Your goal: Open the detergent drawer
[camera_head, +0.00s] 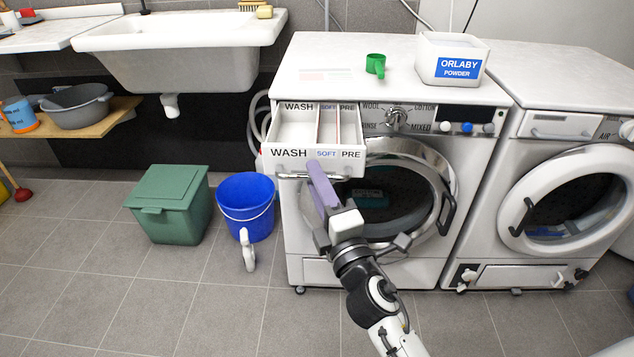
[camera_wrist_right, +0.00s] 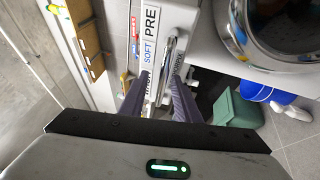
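The detergent drawer (camera_head: 299,160) is the white drawer at the top left of the left washing machine (camera_head: 300,225). It stands out from the machine, and its WASH, SOFT and PRE compartments show from above. Its metal bar handle (camera_head: 290,176) runs along the lower front; it also shows in the right wrist view (camera_wrist_right: 169,60). My right gripper (camera_head: 316,170) is at the handle, below the drawer front. In the right wrist view its two purple fingers (camera_wrist_right: 158,78) stand apart with the bar between their tips; firm contact cannot be told. My left gripper is not in view.
A powder box (camera_head: 452,60) and green cup (camera_head: 375,65) stand on the machine top. The round door (camera_head: 445,185) is below the drawer's right. A green bin (camera_head: 170,205), blue bucket (camera_head: 246,205) and white object (camera_head: 247,250) are on the floor. A second machine (camera_head: 560,180) stands right.

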